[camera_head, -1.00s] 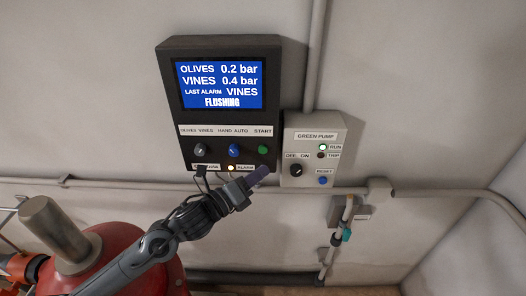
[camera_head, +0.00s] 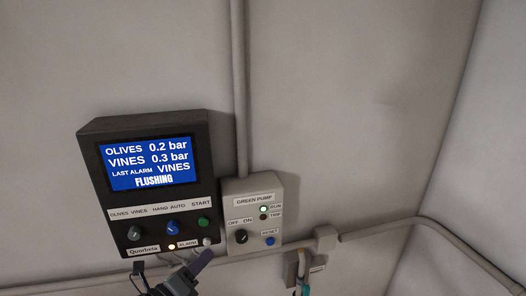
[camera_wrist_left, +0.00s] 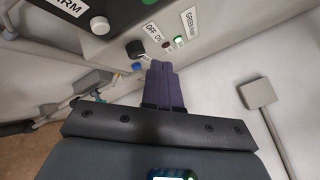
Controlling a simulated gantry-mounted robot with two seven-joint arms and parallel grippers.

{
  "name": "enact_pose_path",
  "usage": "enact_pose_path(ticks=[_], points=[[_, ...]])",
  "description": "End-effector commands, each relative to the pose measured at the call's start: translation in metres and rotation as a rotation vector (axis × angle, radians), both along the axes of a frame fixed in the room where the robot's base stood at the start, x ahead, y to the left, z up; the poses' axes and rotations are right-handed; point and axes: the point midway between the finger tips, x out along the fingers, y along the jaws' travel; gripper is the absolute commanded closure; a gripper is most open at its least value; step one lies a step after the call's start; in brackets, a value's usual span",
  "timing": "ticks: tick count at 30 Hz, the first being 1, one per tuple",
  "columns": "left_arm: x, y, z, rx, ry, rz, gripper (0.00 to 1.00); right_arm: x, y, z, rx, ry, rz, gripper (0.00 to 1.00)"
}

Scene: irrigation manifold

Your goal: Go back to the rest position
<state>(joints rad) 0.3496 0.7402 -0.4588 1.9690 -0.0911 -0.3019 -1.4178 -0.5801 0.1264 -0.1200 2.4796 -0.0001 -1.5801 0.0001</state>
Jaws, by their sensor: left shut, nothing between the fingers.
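My left gripper (camera_head: 202,262) is at the bottom of the head view, just below the controller's lower edge. Its purple fingers are together and empty. In the left wrist view the shut fingers (camera_wrist_left: 163,85) point towards the green pump box (camera_wrist_left: 160,25); whether they touch anything I cannot tell. The rest of my left arm is mostly cut off by the lower edge of the head view. My right gripper is in neither view.
The dark controller (camera_head: 98,150) hangs on the wall, its screen (camera_head: 150,163) reading FLUSHING. The green pump box (camera_head: 235,200) is at its right, with the RUN lamp lit. A vertical conduit (camera_head: 239,90) rises above it. The wall at right is bare.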

Motion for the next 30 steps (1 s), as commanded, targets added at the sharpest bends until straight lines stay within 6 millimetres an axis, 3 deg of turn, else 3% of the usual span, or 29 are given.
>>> enact_pose_path(ticks=[5,9,12,17,21,24,30], points=[[-0.034,-0.023,-0.054,-0.093,0.151,-0.014,1.0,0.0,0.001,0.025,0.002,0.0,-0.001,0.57],[-0.084,-0.046,-0.084,-0.238,0.303,0.017,1.0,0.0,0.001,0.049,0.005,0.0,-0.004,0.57],[-0.123,-0.048,-0.104,-0.394,0.483,0.116,1.0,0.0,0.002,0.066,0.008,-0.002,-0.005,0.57],[-0.192,-0.031,-0.13,-0.728,0.838,0.403,1.0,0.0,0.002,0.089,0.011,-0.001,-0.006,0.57],[-0.254,-0.004,-0.144,-1.059,1.104,0.756,1.0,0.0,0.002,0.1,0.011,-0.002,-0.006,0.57],[-0.282,0.011,-0.145,-1.259,1.2,0.987,1.0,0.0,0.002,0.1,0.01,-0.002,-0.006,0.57],[-0.317,0.028,-0.144,-1.52,1.258,1.344,1.0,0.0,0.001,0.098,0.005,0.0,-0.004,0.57]])
